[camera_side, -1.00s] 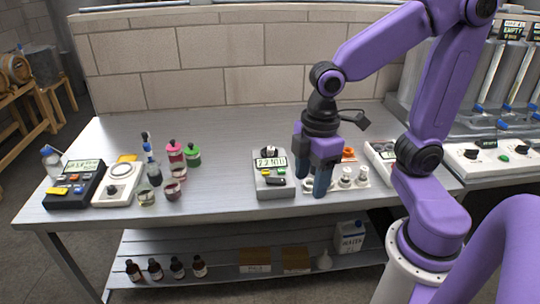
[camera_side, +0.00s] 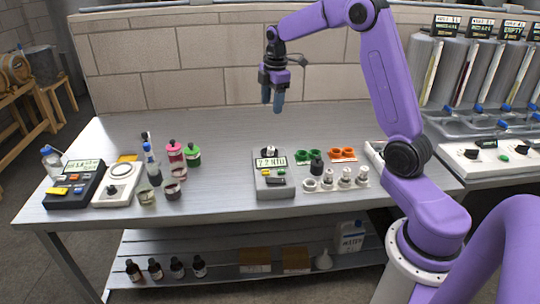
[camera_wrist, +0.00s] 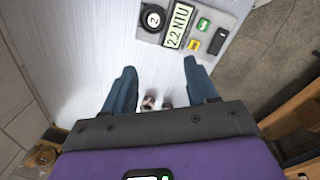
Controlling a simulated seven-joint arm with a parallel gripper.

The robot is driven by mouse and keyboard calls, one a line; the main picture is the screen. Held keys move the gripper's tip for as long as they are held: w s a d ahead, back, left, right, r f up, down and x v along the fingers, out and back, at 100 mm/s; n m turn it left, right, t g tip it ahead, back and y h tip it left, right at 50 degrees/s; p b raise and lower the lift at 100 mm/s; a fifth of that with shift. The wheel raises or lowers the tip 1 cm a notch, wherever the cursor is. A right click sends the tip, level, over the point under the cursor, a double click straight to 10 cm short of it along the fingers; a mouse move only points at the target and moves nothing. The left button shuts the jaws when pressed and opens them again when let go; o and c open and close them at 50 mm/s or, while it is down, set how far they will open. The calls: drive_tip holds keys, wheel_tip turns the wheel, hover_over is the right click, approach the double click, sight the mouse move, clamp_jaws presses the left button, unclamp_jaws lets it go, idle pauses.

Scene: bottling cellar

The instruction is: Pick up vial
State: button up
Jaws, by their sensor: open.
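My gripper (camera_side: 272,104) is open and empty, high above the back of the bench and behind the grey meter (camera_side: 274,188). It also shows in the wrist view (camera_wrist: 159,70), its blue fingers spread apart. The meter's display reads 2.2 NTU. A round pale top marked "2" (camera_side: 270,150) sits at the meter's well; it shows as a ringed circle in the wrist view (camera_wrist: 153,18). I cannot tell how much of a vial is below it. Several small white-capped vials (camera_side: 345,175) stand upright in a white rack (camera_side: 318,188) to the meter's right.
A black cylinder (camera_side: 317,165), green holder (camera_side: 308,156) and orange holder (camera_side: 343,154) stand behind the rack. The bench between the cups and meter is clear.

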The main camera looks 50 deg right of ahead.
drive_tip(key=d, duration=0.2)
hover_over(271, 148)
drive_tip(key=f, duration=1.2)
drive_tip(key=shift+s+d+f, duration=0.1)
drive_tip(key=shift+s+f, duration=0.1)
drive_tip(key=shift+s, duration=0.1)
drive_tip(key=shift+w+f, duration=0.15)
drive_tip(key=shift+f, duration=1.15)
drive_tip(key=shift+w+f, duration=0.1)
drive_tip(key=shift+f, duration=1.2)
clamp_jaws()
